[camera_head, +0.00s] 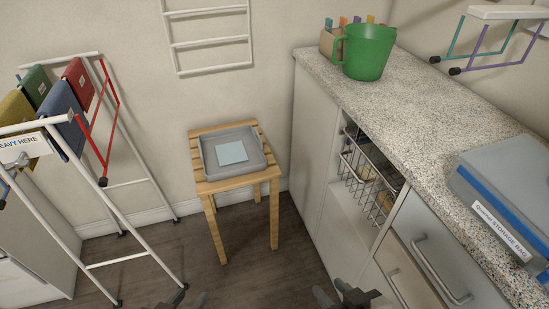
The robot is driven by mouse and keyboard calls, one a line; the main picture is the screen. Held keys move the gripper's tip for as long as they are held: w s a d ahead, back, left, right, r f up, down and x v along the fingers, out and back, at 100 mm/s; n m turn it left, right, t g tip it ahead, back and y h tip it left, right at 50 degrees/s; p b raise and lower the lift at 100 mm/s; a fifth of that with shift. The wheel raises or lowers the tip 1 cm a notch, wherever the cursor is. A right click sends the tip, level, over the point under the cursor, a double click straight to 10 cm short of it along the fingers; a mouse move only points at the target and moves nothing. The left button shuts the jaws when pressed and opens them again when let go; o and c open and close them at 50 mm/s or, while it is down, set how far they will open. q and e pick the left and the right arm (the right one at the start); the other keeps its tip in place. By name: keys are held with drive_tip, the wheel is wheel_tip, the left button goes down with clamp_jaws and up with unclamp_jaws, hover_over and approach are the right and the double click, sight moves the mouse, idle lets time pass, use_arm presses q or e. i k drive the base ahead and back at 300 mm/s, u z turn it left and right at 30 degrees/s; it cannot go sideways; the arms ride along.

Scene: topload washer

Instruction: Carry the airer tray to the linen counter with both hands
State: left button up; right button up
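A grey airer tray (208,157) with a pale blue square (231,152) lying in it rests on a slatted wooden stool (210,187) against the back wall. The speckled counter (420,110) runs along the right side; I take it as the linen counter, though no label on it shows. My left gripper (187,299) is at the bottom edge, in front of the stool, partly cut off. My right gripper (336,296) is at the bottom edge near the counter's cabinets, also partly cut off. Both look open and empty, apart from the tray.
A green jug (367,52) and a small holder (328,42) stand at the counter's far end. A storage bag (510,185) lies on its near end. A wire basket (362,170) juts from the cabinet. A white airer (130,170) with folded cloths stands left. Floor before the stool is clear.

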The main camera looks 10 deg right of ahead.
sight(407, 128)
drive_tip(key=z, duration=0.1)
drive_tip(key=i, duration=1.1)
drive_tip(key=u, duration=0.45)
